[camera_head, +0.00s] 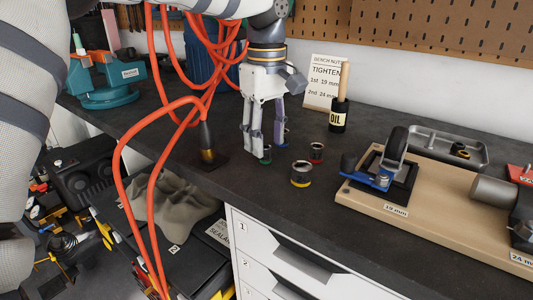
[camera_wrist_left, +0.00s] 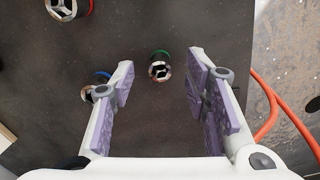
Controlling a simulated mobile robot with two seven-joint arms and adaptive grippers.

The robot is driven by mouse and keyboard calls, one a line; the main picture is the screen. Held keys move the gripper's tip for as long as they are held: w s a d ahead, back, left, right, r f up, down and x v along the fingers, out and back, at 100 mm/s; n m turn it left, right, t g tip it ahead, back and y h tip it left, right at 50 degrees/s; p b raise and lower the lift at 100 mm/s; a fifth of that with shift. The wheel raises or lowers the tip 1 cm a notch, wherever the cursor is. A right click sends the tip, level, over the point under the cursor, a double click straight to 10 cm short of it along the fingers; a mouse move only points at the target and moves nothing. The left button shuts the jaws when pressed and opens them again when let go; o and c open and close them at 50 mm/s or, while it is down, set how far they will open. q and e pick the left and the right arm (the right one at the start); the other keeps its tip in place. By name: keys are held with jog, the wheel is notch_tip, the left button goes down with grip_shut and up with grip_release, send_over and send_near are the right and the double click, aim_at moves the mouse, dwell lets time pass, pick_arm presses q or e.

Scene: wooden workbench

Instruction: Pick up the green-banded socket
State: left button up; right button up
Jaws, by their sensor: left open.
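The green-banded socket (camera_wrist_left: 160,66) stands on the dark bench top in the left wrist view, its open end showing. In that view it sits between the lines of my left gripper's fingers (camera_wrist_left: 159,80), nearer the right finger. In the head view the green-banded socket (camera_head: 266,156) shows at the fingertips, partly hidden by a finger. My left gripper (camera_head: 264,145) points down, open, with nothing held. My right gripper is not in view.
A blue-banded socket (camera_wrist_left: 97,91) is close by the left finger. Red-banded (camera_head: 317,152) and yellow-banded (camera_head: 301,175) sockets stand to the right. Orange hoses (camera_head: 155,170) hang at left.

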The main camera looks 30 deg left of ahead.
aim_at(266, 154)
pick_arm(q)
notch_tip(266, 154, down, 3)
jog(key=shift+a+r, duration=0.1)
grip_shut()
jog(key=shift+r, duration=0.1)
